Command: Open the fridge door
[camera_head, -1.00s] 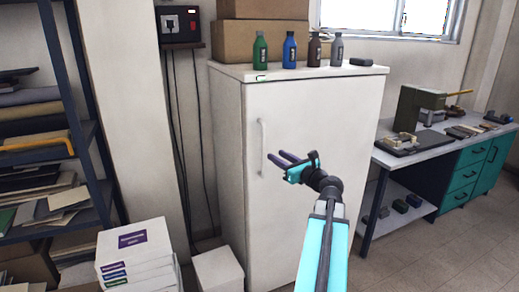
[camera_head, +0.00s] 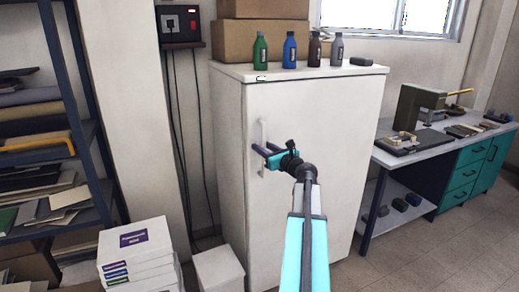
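The white fridge (camera_head: 330,115) stands in the middle, its door shut. Its vertical white handle (camera_head: 263,132) is on the left side of the door front. My gripper (camera_head: 262,155) is at the lower half of the handle. Its two dark fingers are spread apart, one above and to the left, one below, with a gap between them. The fingers overlap the handle in this view; I cannot tell whether they touch it. The lower end of the handle is partly hidden by the gripper.
Several bottles (camera_head: 290,50) and cardboard boxes (camera_head: 262,40) stand on the fridge top. White boxes (camera_head: 135,252) are on the floor at left, near a shelf rack (camera_head: 98,140). A workbench (camera_head: 415,150) stands at right. Floor (camera_head: 400,255) is free in front.

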